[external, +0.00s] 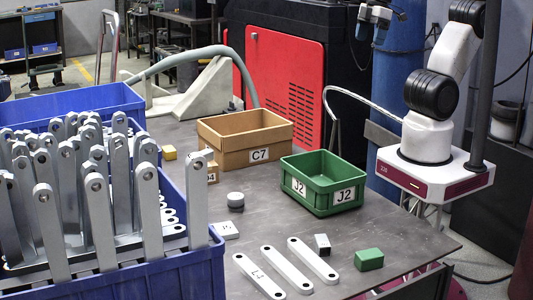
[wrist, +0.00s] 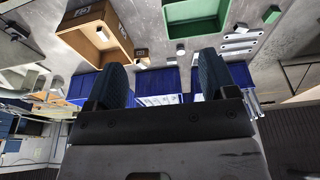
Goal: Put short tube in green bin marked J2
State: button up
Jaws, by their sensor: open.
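The green bin (external: 318,205) marked J2 stands on the grey table, open at the top, and looks empty. It also shows at the top of the wrist view (wrist: 196,28). A short grey round piece (external: 235,200), which may be the short tube, stands on the table left of the bin; I cannot see whether it is hollow. It seems to show in the wrist view (wrist: 180,49). My gripper (wrist: 162,75) is open and empty, its two dark fingers wide apart, well above the table.
A brown bin (external: 240,150) marked C7 stands behind the green bin. A blue crate (external: 190,270) of upright metal bars fills the left. Flat white bars (external: 260,275), a green block (external: 369,260), a small dark-and-white block (external: 322,245) and a white block (external: 225,230) lie in front.

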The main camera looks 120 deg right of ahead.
jog(key=c, duration=0.6)
jog(key=shift+o, duration=0.2)
jog(key=shift+w, duration=0.15)
jog(key=w+a+f+m, duration=0.1)
jog(key=w+a+m, duration=0.2)
jog(key=w, duration=0.4)
jog(key=w+a+f+m, duration=0.1)
jog(key=w+a+m, duration=0.15)
jog(key=w, duration=0.35)
jog(key=m+g, duration=0.3)
jog(key=m, duration=1.4)
send_over(322, 238)
jog(key=shift+n, duration=0.25)
jog(key=f, duration=3)
jog(key=shift+s+d+f, duration=0.1)
jog(key=shift+d, duration=0.25)
jog(key=shift+a+f, duration=0.3)
jog(key=shift+f, duration=0.15)
